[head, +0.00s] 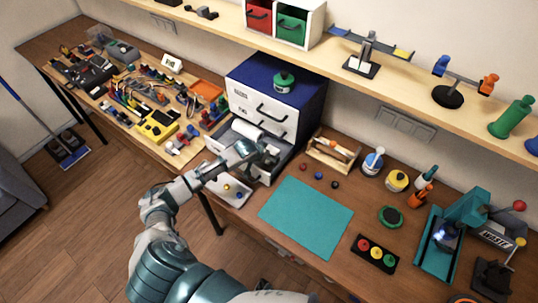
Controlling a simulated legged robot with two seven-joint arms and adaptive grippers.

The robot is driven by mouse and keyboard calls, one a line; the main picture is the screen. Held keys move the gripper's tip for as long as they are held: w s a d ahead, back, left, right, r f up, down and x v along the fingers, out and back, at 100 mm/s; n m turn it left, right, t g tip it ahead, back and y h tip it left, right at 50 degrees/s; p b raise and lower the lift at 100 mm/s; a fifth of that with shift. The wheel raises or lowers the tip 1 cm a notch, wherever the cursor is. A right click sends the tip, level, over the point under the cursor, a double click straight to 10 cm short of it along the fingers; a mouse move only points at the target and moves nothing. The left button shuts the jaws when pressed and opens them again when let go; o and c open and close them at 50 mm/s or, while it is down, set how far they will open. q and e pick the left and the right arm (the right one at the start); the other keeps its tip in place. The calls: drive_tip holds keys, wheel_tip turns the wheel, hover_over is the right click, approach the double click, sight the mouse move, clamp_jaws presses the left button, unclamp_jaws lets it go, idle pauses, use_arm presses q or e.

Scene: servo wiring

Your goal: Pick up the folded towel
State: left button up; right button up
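A white, rolled or folded piece (246,129) lies at the left of the open lower drawer (222,138) of the blue and white drawer unit (262,101). It looks like the folded towel, but it is small and partly covered. My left gripper (269,154) is over the open drawer, just below and right of the white piece. The dark fingers blend with the drawer, so I cannot tell whether they are open or touch anything. My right gripper is not in view.
A teal mat (306,216) lies right of my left arm. A white tray (229,190) with small balls is under the forearm. A wooden toolbox (332,153) stands right of the drawer. Clutter covers the left bench. A shelf (390,78) overhangs the back.

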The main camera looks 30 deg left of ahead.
use_arm(q)
drive_tip(key=shift+x, duration=0.85)
drive_tip(key=shift+a, duration=0.15)
drive_tip(key=shift+c, duration=1.4)
drive_tip(key=shift+a, duration=0.2)
drive_tip(key=c, duration=0.7)
drive_tip(key=shift+d, duration=0.1)
drive_tip(key=shift+c, duration=0.2)
drive_tip(key=shift+d, duration=0.2)
